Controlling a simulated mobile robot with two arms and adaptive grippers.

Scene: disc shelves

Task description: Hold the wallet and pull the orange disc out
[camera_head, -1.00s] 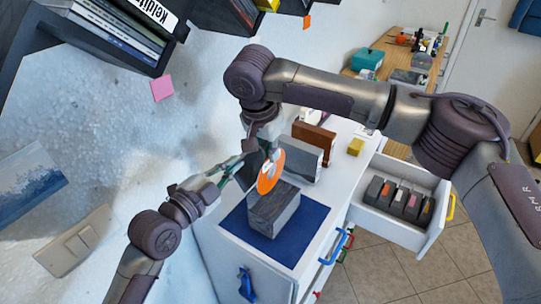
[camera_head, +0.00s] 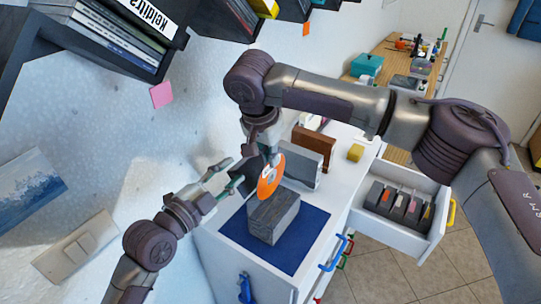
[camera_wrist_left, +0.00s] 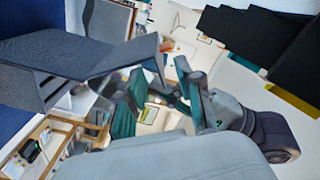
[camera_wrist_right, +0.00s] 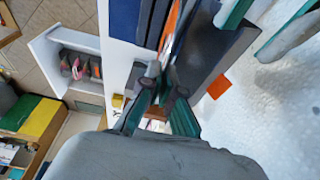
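The orange disc (camera_head: 270,179) with a pale centre stands tilted just above the dark grey box (camera_head: 272,217). A dark flat panel (camera_head: 242,176), which looks like the wallet, is behind it to the left. It also shows large in the left wrist view (camera_wrist_left: 85,45). My left gripper (camera_head: 236,177) is open at the panel's left side, with no clear hold on it. My right gripper (camera_head: 269,157) is at the disc's top edge. In the right wrist view the disc (camera_wrist_right: 169,28) shows edge-on just beyond the fingertips; whether they are closed on it is unclear.
The box stands on a blue mat (camera_head: 237,228) on the white cabinet. Light grey (camera_head: 301,165) and brown (camera_head: 317,143) upright pieces and a yellow block (camera_head: 356,153) are behind. An open drawer (camera_head: 440,205) holds several dark items. A wall shelf is at upper left.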

